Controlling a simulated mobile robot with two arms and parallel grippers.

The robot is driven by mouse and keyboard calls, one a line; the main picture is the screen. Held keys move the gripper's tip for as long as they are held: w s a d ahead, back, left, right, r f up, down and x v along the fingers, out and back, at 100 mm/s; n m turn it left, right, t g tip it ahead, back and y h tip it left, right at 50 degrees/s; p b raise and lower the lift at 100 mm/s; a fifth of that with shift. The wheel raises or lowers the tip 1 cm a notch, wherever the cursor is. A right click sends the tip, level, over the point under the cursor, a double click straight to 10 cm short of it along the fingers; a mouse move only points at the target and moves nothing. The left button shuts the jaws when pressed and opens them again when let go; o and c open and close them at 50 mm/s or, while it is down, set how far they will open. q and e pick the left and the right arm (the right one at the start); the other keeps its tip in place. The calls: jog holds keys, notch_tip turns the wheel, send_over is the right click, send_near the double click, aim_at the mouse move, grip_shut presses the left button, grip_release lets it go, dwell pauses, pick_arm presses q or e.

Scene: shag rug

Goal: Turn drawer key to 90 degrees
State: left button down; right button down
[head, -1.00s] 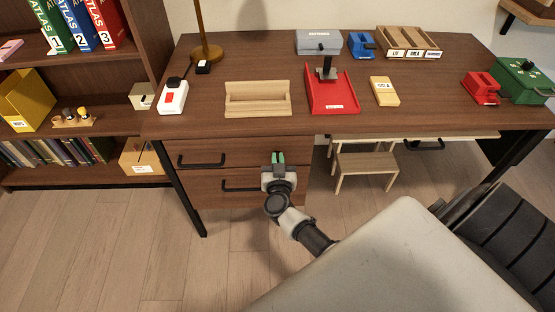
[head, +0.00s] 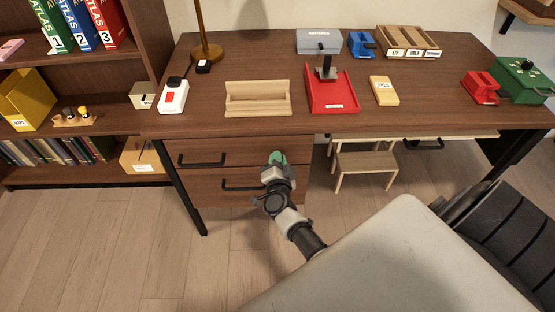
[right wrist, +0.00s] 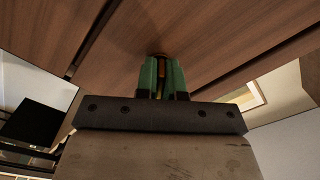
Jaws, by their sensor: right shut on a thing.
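The desk has two stacked drawers, an upper drawer (head: 236,152) and a lower drawer (head: 225,198), each with a dark bar handle. My right gripper (head: 277,158) is at the right part of the upper drawer's front. In the right wrist view its green fingers (right wrist: 162,78) are shut on a thin brass-coloured key (right wrist: 161,70), which meets the wooden front at a round lock. In the head view the key is hidden behind the gripper. The key's exact angle cannot be read. My left gripper is not in view.
The desk top (head: 215,120) holds a red tray (head: 333,106), a wooden holder (head: 258,107), a white switch box (head: 173,97) and several small boxes. A wooden stool (head: 365,163) stands under the desk. A bookshelf (head: 75,135) is at the left. The floor in front is clear.

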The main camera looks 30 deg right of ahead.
jog(key=m+b, duration=0.1)
jog(key=m, duration=0.3)
jog(key=shift+f, duration=0.1)
pick_arm(q)
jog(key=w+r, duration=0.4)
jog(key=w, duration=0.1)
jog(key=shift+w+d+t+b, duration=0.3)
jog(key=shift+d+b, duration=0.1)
jog(key=shift+b, duration=0.05)
pick_arm(e)
jog(key=shift+m, duration=1.9)
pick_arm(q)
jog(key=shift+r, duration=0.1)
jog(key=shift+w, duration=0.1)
pick_arm(e)
jog(key=c, duration=1.2)
grip_release()
jog(key=shift+c, duration=0.2)
